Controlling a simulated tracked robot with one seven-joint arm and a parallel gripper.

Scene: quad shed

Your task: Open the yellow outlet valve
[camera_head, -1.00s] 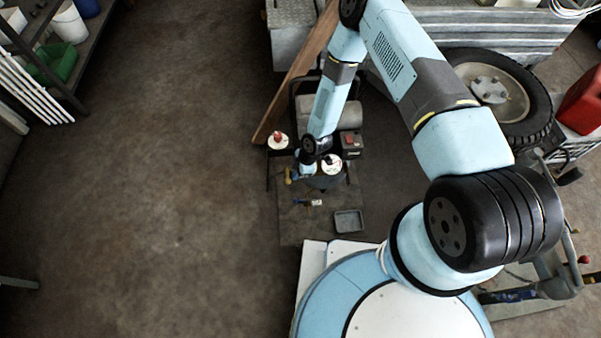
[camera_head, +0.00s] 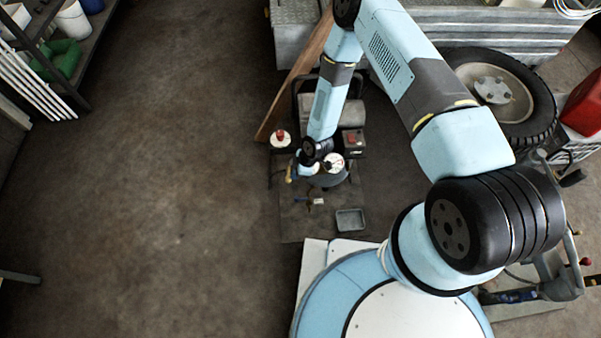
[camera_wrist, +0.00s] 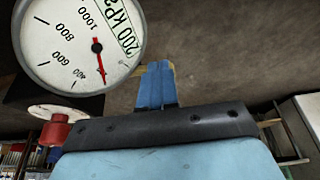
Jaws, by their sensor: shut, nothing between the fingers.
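A small yellow piece (camera_head: 289,175), likely the yellow outlet valve, shows at the left side of the compressor-like machine. My gripper (camera_head: 296,170) is right beside it, partly hidden by my wrist. In the wrist view my gripper's blue fingers (camera_wrist: 155,72) are together and empty. Thin yellow edges show just behind them, so most of the yellow part is hidden. I cannot tell whether the fingers touch it, nor how the valve is turned.
A white pressure gauge (camera_wrist: 72,45) with a red needle is close to the fingers. A red knob on a white disc (camera_head: 280,139) stands behind. A bench surface (camera_head: 296,228) holds a grey tray (camera_head: 350,219) and a small tool (camera_head: 316,201). Open floor lies left.

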